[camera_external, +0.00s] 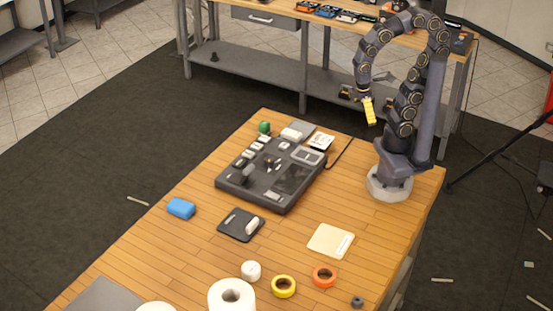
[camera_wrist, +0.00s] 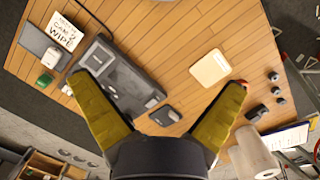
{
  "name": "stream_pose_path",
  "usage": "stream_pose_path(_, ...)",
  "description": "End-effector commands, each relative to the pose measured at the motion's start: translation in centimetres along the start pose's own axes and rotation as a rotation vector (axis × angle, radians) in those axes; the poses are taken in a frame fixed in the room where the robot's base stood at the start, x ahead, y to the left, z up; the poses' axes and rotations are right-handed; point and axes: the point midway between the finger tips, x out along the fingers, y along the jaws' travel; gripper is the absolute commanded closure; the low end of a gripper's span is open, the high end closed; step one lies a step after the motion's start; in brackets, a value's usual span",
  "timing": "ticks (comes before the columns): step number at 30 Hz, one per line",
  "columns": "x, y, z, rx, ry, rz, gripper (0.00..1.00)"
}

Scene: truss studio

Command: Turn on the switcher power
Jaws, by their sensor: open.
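The switcher, a black console (camera_external: 283,192), lies flat on the wooden table in the external view, with several light blocks and raised controls on top. I cannot make out which part is its power switch. In the wrist view the console (camera_wrist: 122,78) lies left of centre, partly hidden by my left yellow finger. My gripper (camera_external: 369,111) is raised above the table's far right side, right of the console and apart from it. In the wrist view my gripper (camera_wrist: 162,84) has its two yellow fingers spread wide with nothing between them.
On the table (camera_external: 190,255) are a blue block (camera_external: 181,208), a dark pad (camera_external: 233,228) with a white piece, a cream square (camera_external: 331,240), yellow tape (camera_external: 284,286), orange tape (camera_external: 324,276) and a white roll (camera_external: 232,296). A green item (camera_external: 264,127) stands behind the console.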

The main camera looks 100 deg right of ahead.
Motion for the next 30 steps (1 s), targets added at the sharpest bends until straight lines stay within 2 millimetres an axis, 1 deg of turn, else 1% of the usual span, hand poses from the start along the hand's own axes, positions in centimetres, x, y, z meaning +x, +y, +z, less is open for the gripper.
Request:
stream_pose_path(1,0.5,0.0,0.8,-0.023,-0.009,-0.002,0.0)
stream_pose_path(3,0.8,0.0,1.2,-0.043,-0.013,-0.003,0.0)
stream_pose_path(10,0.8,0.0,1.4,-0.05,-0.014,-0.003,0.0)
stream_pose_path(11,0.8,0.0,1.3,-0.05,-0.014,-0.003,0.09)
stream_pose_path(12,0.8,0.0,1.3,-0.049,-0.014,-0.003,0.26)
stream_pose_path(14,0.8,0.0,1.1,-0.042,-0.013,-0.002,0.51)
stream_pose_path(15,0.8,0.0,0.8,-0.032,-0.013,-0.002,0.68)
stream_pose_path(17,0.7,0.0,-0.1,-0.01,-0.009,0.0,0.93)
stream_pose_path(18,0.6,0.1,-0.8,0.013,-0.003,0.002,1.0)
stream_pose_path(20,0.5,0.1,-2.4,0.055,0.009,0.006,1.0)
stream_pose_path(23,0.5,0.3,-5.7,0.144,0.033,0.013,1.0)
stream_pose_path(27,0.8,0.5,-10.8,0.276,0.077,0.021,1.0)
stream_pose_path(29,1.2,0.6,-12.9,0.33,0.092,0.023,1.0)
stream_pose_path(30,1.4,0.6,-14.5,0.366,0.107,0.023,1.0)
